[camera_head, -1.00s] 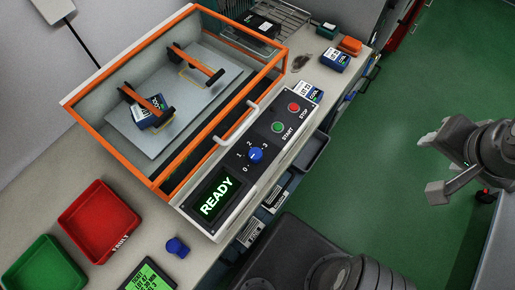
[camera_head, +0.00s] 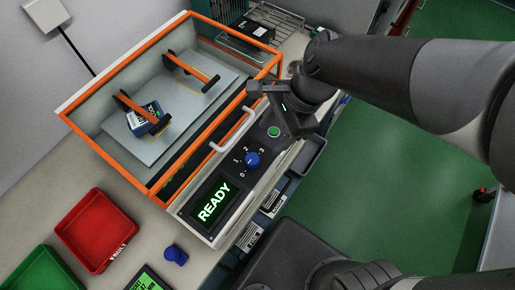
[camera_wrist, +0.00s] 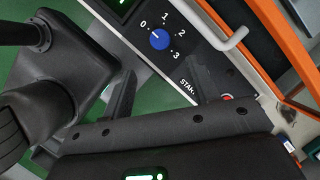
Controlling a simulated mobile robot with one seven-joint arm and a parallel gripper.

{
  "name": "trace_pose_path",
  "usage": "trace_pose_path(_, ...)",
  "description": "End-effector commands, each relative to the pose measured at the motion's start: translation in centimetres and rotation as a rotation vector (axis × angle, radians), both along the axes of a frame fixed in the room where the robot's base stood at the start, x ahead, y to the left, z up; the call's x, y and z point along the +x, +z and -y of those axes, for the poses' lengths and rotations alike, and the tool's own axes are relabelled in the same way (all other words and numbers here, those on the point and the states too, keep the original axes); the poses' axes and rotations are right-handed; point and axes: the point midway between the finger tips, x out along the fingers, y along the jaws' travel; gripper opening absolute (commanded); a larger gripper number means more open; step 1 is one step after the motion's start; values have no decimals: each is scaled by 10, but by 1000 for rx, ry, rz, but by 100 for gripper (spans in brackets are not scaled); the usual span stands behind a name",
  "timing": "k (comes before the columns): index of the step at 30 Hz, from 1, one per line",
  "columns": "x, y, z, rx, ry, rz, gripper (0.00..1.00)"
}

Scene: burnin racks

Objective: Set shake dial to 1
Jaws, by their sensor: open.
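The blue shake dial (camera_head: 252,159) sits on the dark front panel of the orange-framed shaker, with the marks 0, 1, 2 and 3 around it. In the wrist view the dial (camera_wrist: 160,39) has a white pointer line that appears turned toward 0. My gripper (camera_head: 276,108) hangs over the panel's start/stop end, up and to the right of the dial. In the wrist view my gripper (camera_wrist: 165,86) has its two dark fingers wide apart, with nothing between them. The dial lies beyond the fingertips, untouched.
The green start button (camera_head: 273,132) shows under my gripper; the stop button is hidden in the head view. A pale handle (camera_head: 235,131) runs close beside the dial. The lit READY display (camera_head: 213,202) is on its other side. A red bin (camera_head: 97,232) stands at left.

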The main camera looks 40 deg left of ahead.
Motion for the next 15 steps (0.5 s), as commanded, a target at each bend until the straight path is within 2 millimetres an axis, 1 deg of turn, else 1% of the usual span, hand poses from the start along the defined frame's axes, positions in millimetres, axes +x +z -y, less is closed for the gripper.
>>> trace_pose_path(5, -8, -23, -5, -5, 1, -2, 55)
trace_pose_path(12, -21, -67, -18, -4, 3, -1, 55)
trace_pose_path(15, -25, -80, -22, -3, 2, -1, 55)
